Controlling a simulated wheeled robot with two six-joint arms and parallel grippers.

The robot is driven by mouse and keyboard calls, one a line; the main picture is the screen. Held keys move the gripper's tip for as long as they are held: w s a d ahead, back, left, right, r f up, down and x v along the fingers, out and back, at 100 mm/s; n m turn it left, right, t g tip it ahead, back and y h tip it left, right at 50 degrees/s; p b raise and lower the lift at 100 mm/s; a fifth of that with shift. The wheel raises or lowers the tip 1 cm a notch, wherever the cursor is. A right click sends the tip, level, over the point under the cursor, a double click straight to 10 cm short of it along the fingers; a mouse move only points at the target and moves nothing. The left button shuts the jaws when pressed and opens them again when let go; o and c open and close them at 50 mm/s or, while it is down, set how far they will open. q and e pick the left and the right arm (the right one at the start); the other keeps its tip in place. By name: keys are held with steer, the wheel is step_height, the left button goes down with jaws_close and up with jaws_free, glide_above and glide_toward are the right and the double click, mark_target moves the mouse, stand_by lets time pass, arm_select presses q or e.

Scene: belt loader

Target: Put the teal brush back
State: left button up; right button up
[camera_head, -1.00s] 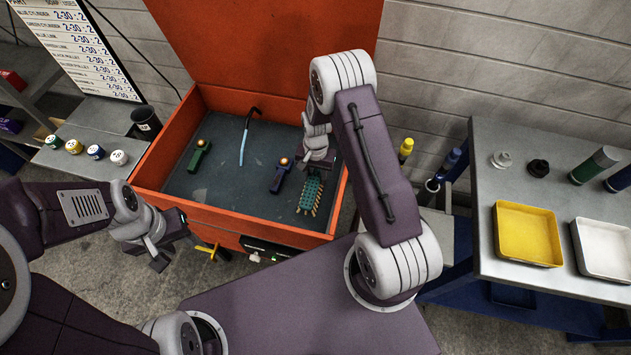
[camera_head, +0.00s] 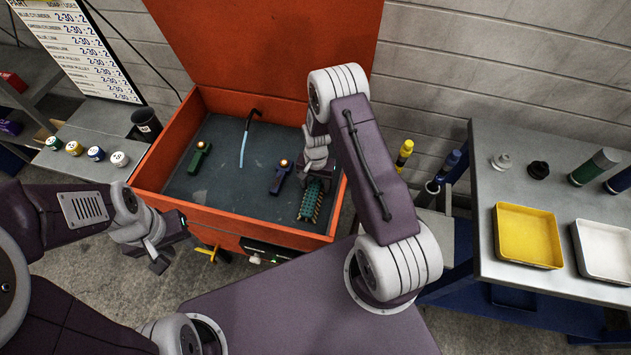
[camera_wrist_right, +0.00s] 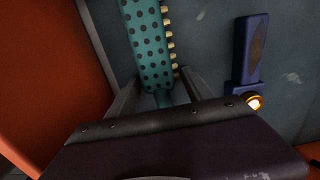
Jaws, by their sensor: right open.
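The teal brush (camera_head: 311,203) lies on the dark floor of the orange bin, near its front right corner. In the right wrist view the brush (camera_wrist_right: 148,40) shows a dotted teal back and pale bristles along one side.
The orange bin (camera_head: 168,138) has raised walls and an upright lid. Inside lie a green tool (camera_head: 199,158), a blue tool (camera_head: 280,177) and a black-and-light-blue hooked tool (camera_head: 246,138). A grey table with a yellow tray (camera_head: 527,262) and white tray (camera_head: 606,275) stands right.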

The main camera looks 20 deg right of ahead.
mark_target(316, 181)
step_height(316, 181, up, 12)
steer(key=s+a+r+n+t, duration=0.1)
steer(key=s+r+n, duration=0.6)
steer(key=s, duration=0.7)
step_height(316, 181, up, 2)
steer(key=shift+s+a+r+t+b, duration=0.15)
steer(key=shift+a+t+b, duration=0.2)
steer(key=shift+a, duration=0.55)
